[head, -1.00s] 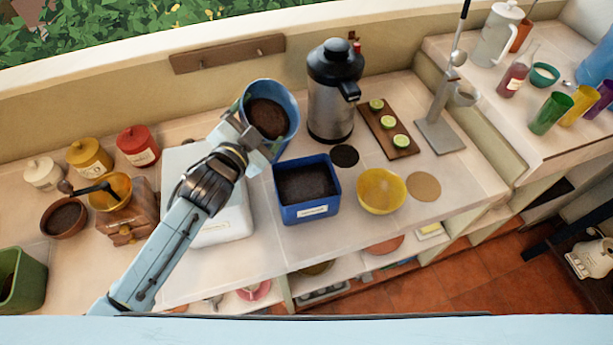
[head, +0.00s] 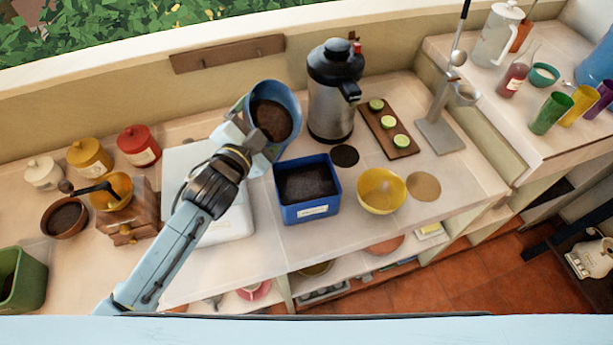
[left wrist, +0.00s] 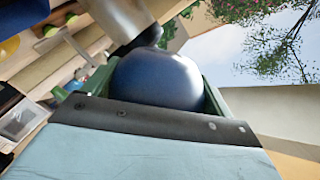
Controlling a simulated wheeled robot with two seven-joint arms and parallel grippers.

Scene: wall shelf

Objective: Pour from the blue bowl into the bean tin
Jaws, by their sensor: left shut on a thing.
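The blue bowl (head: 291,99), with dark brown contents, is held up by my left gripper (head: 252,138) and tilted. In the left wrist view the bowl (left wrist: 158,78) fills the space between the green fingers, its smooth outer side facing the camera. The bean tin (head: 311,211) is a square blue box with a white label, standing on the counter just below and right of the bowl. Dark contents show inside the tin. I see no stream falling between bowl and tin. My right gripper is not in view.
A steel flask (head: 331,110) stands right behind the bowl. A yellow bowl (head: 381,191) is right of the tin, with a dark disc (head: 344,155) behind. A white appliance (head: 228,228) lies under my arm. The counter's front is clear.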

